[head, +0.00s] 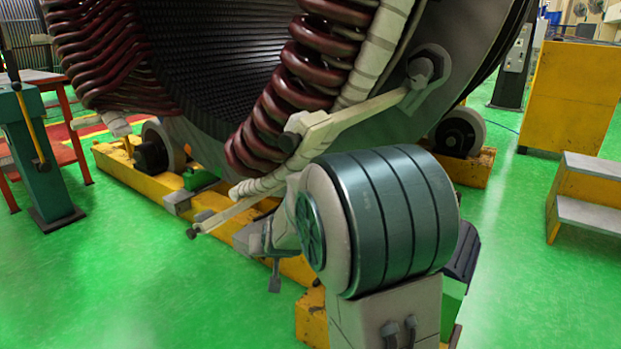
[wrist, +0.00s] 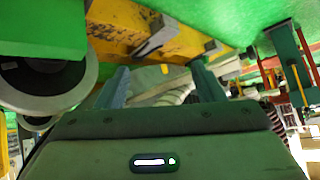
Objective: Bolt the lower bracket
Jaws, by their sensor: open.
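A cream bracket (head: 335,122) runs diagonally across the lower side of the stator. A thinner pale bar (head: 245,207) continues down left to a small dark bolt end (head: 192,233). Dark red coils (head: 278,110) lie just behind the bracket. My gripper (wrist: 160,72) is open in the wrist view, with its teal fingers apart. A pale wrapped piece (wrist: 172,90) shows beyond and between the fingers; contact cannot be told.
The stator rests on rollers (head: 461,132) over a yellow base beam (head: 128,172). In the wrist view, a roller (wrist: 45,80) stands close at left and the yellow beam (wrist: 135,27) crosses the top. Green floor is free at front left.

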